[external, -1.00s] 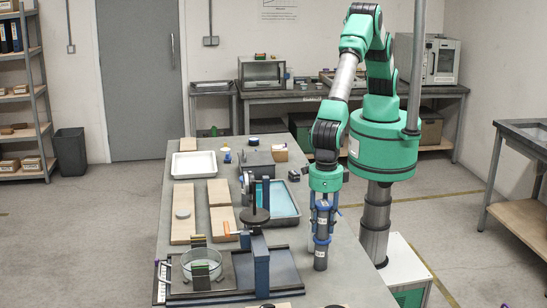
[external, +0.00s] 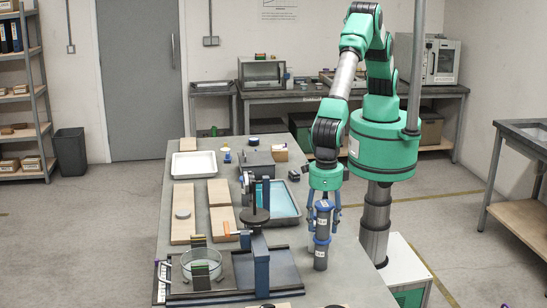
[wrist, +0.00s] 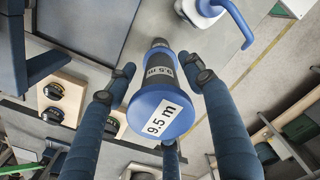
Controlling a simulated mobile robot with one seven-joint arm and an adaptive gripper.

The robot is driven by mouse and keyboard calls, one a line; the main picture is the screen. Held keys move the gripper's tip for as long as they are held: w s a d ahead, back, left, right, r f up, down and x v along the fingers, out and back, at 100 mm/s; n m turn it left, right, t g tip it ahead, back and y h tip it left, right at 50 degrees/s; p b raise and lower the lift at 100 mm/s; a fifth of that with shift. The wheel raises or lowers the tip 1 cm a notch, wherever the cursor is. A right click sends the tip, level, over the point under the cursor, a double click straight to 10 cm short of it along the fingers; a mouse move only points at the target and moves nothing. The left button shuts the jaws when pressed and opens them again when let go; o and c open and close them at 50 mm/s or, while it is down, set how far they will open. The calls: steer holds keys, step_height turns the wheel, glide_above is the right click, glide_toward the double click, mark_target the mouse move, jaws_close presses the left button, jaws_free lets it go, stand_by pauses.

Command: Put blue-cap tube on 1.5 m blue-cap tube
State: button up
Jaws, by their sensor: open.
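Two dark grey tubes with blue caps stand one on top of the other near the right edge of the workbench. The upper tube (external: 322,221) appears upright on the lower tube (external: 320,257). In the wrist view the upper cap (wrist: 158,112) faces me and reads 9.5 m. The lower tube's label is too small to read. My gripper (external: 323,209) is just above and around the upper tube's top. Its blue fingers are spread open, apart from the cap on both sides in the wrist view (wrist: 160,88).
A stand with a dark round plate (external: 256,216) is left of the tubes. A glass dish (external: 201,263) and a blue-lined tray (external: 283,203) are also on the bench (external: 345,275). Bare bench lies in front of the tubes.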

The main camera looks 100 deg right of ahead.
step_height(320, 180, up, 12)
steer(key=shift+f+b, duration=0.25)
steer(key=shift+b, duration=0.15)
stand_by(0.7)
stand_by(0.4)
